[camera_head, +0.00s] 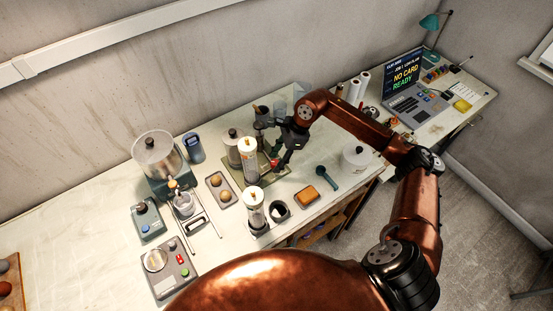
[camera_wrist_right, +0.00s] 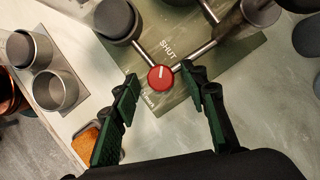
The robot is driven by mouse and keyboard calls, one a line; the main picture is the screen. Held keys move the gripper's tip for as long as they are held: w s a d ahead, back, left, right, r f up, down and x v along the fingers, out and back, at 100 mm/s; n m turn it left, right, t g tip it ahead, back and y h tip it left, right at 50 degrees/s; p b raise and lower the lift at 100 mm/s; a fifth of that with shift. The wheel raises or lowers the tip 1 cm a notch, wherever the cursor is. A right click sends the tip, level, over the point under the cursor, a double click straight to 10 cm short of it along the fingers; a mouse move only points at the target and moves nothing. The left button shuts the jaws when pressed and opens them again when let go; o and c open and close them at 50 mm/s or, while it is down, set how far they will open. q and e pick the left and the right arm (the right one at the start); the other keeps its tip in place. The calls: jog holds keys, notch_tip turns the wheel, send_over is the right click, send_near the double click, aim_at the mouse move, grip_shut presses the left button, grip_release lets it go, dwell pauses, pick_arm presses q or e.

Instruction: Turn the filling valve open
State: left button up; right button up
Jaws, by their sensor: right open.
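The filling valve is a round red knob (camera_wrist_right: 161,77) on a pipe above a green plate (camera_wrist_right: 236,61). Its white mark points up, roughly toward the word SHUT on the plate; a second label below it is too small to read. In the head view the red knob (camera_head: 274,163) is small and partly hidden beside my right gripper (camera_head: 279,158). In the right wrist view my right gripper (camera_wrist_right: 160,82) is open, with one green-padded finger on each side of the knob. Whether either finger touches it I cannot tell. My left gripper is not in view.
Capped cylinders (camera_head: 249,160) stand close to the gripper on the plate. A clear cylinder (camera_head: 255,210) and an orange block (camera_head: 306,196) are nearer the front edge. A laptop (camera_head: 406,88) is at the right.

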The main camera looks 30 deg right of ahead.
jog(key=shift+f, duration=0.1)
jog(key=c, duration=0.6)
grip_shut()
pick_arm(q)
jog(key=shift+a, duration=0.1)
